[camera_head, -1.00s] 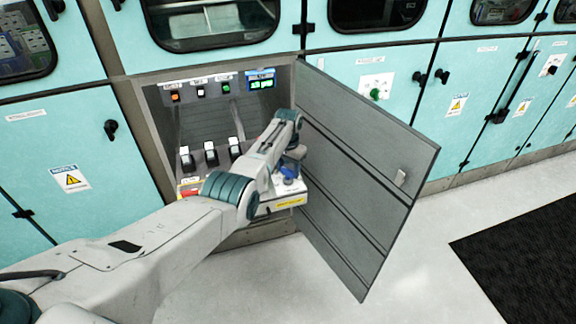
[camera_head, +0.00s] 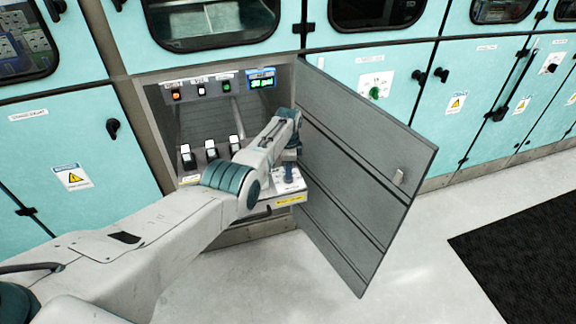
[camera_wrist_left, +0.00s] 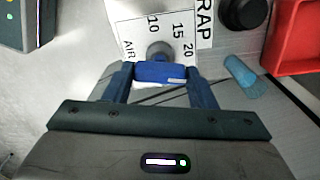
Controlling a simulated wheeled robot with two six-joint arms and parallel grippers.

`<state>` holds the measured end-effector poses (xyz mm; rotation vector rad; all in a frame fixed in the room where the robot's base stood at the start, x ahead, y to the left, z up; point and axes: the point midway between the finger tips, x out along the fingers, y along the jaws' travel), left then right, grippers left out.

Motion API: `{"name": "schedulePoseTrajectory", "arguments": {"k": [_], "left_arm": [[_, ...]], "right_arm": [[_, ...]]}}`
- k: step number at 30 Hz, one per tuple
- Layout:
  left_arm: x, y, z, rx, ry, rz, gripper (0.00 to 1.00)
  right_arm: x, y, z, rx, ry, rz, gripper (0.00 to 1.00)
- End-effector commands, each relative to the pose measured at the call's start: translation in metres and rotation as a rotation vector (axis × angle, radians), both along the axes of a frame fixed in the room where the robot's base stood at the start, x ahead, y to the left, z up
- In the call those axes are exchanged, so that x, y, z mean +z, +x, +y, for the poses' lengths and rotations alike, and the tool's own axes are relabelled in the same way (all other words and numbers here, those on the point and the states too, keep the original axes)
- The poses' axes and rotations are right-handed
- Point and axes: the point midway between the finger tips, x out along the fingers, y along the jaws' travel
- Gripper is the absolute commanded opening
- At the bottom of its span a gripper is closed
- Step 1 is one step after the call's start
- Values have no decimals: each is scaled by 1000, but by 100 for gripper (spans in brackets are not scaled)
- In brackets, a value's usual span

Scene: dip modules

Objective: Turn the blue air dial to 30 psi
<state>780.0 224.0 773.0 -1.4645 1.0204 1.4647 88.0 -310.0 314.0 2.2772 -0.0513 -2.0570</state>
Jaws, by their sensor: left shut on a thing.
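The blue air dial (camera_wrist_left: 160,72) sits on a white panel marked AIR, 10, 15 and 20 in the left wrist view. My left gripper (camera_wrist_left: 161,76) is shut on its blue grip, with one finger on each side. In the head view my left gripper (camera_head: 288,172) reaches down to the white panel (camera_head: 291,186) inside the open cabinet, and the dial is mostly hidden there. The small display (camera_head: 262,78) at the cabinet's upper right shows green blocks; I cannot read a pressure. My right gripper is out of view.
The grey cabinet door (camera_head: 365,165) stands open close to the right of my left arm. Several black-and-white switches (camera_head: 211,151) stand left of it. In the wrist view, a red bin (camera_wrist_left: 293,40) and a black knob (camera_wrist_left: 243,12) are nearby.

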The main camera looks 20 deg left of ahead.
Motion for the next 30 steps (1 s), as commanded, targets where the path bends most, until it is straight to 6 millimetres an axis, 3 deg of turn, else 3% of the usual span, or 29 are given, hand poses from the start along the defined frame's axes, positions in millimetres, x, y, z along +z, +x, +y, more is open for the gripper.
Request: {"name": "schedulePoseTrajectory", "arguments": {"k": [30], "left_arm": [[0,0,-1,-962,-1,-1,28]], "right_arm": [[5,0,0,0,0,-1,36]]}}
